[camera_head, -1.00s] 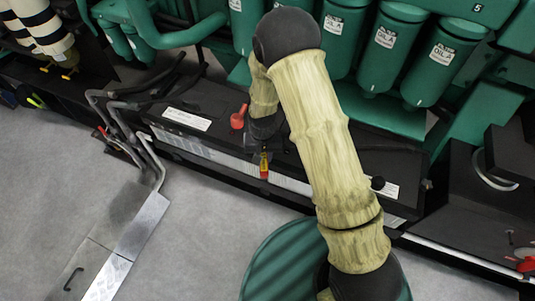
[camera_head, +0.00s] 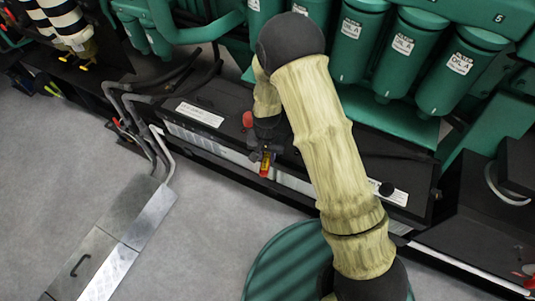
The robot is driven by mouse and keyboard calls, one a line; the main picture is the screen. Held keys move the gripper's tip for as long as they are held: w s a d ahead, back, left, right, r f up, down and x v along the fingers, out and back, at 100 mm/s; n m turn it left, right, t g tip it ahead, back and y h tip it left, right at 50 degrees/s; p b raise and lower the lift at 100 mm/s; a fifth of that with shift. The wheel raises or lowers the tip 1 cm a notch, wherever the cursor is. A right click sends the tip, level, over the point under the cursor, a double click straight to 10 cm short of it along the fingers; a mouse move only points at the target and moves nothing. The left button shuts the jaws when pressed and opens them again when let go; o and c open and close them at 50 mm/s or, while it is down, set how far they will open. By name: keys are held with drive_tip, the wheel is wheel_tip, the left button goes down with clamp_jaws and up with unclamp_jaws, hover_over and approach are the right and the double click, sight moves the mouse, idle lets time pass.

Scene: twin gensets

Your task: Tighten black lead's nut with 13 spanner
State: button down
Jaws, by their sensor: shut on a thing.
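My gripper (camera_head: 264,155) is at the end of my bent arm, over the front part of a long black battery box (camera_head: 225,88). It is shut on a small red and yellow handled tool (camera_head: 265,168), which looks like the spanner. The spanner's jaw end is hidden by the gripper and wrist. A red cap or terminal cover (camera_head: 248,119) shows just left of my wrist. The black lead's nut cannot be made out; my arm covers much of the box top. Whether the spanner touches a nut cannot be told.
Green oil filter canisters (camera_head: 408,50) hang behind the box. Grey hoses or pipes (camera_head: 130,115) bend down at its left end to a metal floor cover (camera_head: 120,245). A dark block (camera_head: 500,225) stands at right. The grey floor in front is mostly clear.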

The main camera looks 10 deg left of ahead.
drive_tip(key=shift+w+a+m+p, duration=0.25)
drive_tip(key=shift+a+m+p, duration=0.05)
drive_tip(key=shift+a+m, duration=0.7)
drive_tip(key=shift+w+a+m+p, duration=0.2)
drive_tip(key=shift+a+m, duration=0.2)
drive_tip(key=shift+a, duration=0.15)
drive_tip(key=shift+w+a+m+p, duration=0.1)
drive_tip(key=shift+a+m+p, duration=0.1)
drive_tip(key=shift+a+m, duration=0.25)
drive_tip(key=shift+w+a+m+p, duration=0.2)
drive_tip(key=shift+w+a+m, duration=0.05)
drive_tip(key=shift+a+m, duration=0.25)
drive_tip(key=shift+w+a+m+p, duration=0.25)
drive_tip(key=shift+a+m, duration=0.1)
drive_tip(key=shift+a, duration=0.1)
